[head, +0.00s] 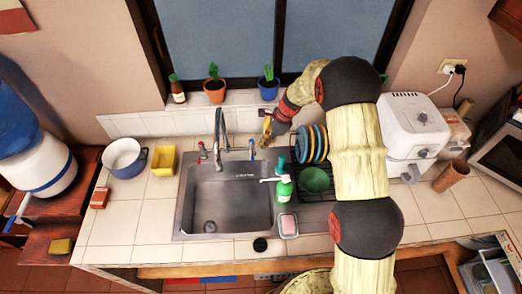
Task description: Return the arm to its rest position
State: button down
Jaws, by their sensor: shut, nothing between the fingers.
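My arm (358,165) rises from the bottom of the head view, over the counter's right part, and bends left at the top near the window. My gripper (267,128) is small in the view, at the left end of the arm, between the faucet (220,125) and the dish rack's plates (311,143). It is shut, with nothing seen held in it. Its fingertips are hard to make out at this size. The arm hides part of the counter and rack behind it.
The sink (228,195) is empty. A green soap bottle (284,190), a green bowl (315,180) and a soap dish (288,225) stand at its right. A white fryer (412,130) stands right of my arm. Potted plants (215,90) line the sill. The left counter has free room.

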jog(key=v, duration=0.6)
jog(key=shift+d, duration=0.2)
jog(key=shift+w, duration=0.1)
jog(key=s+d+r+n+t+h+b, duration=0.1)
jog(key=s+d+r+n+b, duration=0.2)
jog(key=s, duration=1)
jog(key=s+d+r+n+t+h+b, duration=0.2)
jog(key=s+d+r+n+b, duration=0.1)
jog(key=s+n+b, duration=0.6)
jog(key=s+d+r+n+t+h+b, duration=0.1)
jog(key=s+n+b, duration=0.5)
jog(key=s, duration=1)
jog(key=d+r+t, duration=0.1)
jog(key=d+r, duration=0.1)
jog(key=d, duration=0.1)
jog(key=shift+s+r, duration=0.35)
